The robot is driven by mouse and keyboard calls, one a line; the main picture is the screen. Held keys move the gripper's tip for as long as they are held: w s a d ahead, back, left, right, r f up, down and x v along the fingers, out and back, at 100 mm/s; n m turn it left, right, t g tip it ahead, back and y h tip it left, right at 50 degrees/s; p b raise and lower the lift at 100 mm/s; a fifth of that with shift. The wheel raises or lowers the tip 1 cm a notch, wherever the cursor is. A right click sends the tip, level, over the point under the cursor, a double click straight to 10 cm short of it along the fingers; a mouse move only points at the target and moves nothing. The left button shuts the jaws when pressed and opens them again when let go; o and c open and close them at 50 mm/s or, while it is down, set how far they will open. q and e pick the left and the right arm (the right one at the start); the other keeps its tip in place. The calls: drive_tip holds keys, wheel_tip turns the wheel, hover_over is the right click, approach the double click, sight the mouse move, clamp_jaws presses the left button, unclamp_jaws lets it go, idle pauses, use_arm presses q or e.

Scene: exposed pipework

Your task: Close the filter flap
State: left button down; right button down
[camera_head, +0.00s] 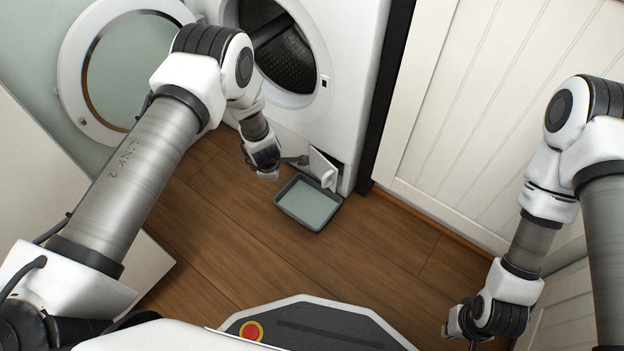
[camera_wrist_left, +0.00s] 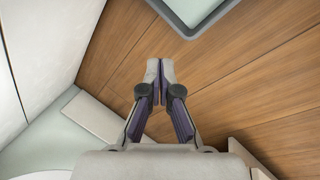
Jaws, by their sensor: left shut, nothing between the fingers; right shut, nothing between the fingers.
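The filter flap (camera_head: 325,169) is a small white panel low on the front of the white washing machine (camera_head: 340,70). It stands open, tilted out from the machine front, above the grey tray. My left gripper (camera_head: 302,160) is shut and empty, just left of the flap; I cannot tell whether it touches it. In the left wrist view its closed fingers (camera_wrist_left: 160,72) point over the wood floor, and the flap does not show there. My right gripper (camera_head: 474,342) is shut and empty, low at the right, far from the flap.
A shallow grey tray (camera_head: 308,203) lies on the floor below the flap; its corner shows in the left wrist view (camera_wrist_left: 190,30). The round machine door (camera_head: 75,75) hangs open at the left. White panelling (camera_head: 470,120) stands at the right. The wood floor (camera_head: 375,260) in front is clear.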

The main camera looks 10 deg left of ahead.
use_arm(q)
drive_tip(key=a+f+m+t+y, duration=0.1)
drive_tip(key=a+f+m+t, duration=0.4)
drive_tip(key=f+t, duration=0.1)
drive_tip(key=s+d+r+m+t+h, duration=0.3)
drive_tip(key=s+d+t+h, duration=0.4)
drive_tip(key=s+d+h, duration=0.25)
drive_tip(key=s+d+b+x, duration=0.1)
drive_tip(key=b+x, duration=0.5)
drive_tip(key=x, duration=0.6)
drive_tip(key=shift+d+f, duration=0.2)
drive_tip(key=shift+d, duration=0.55)
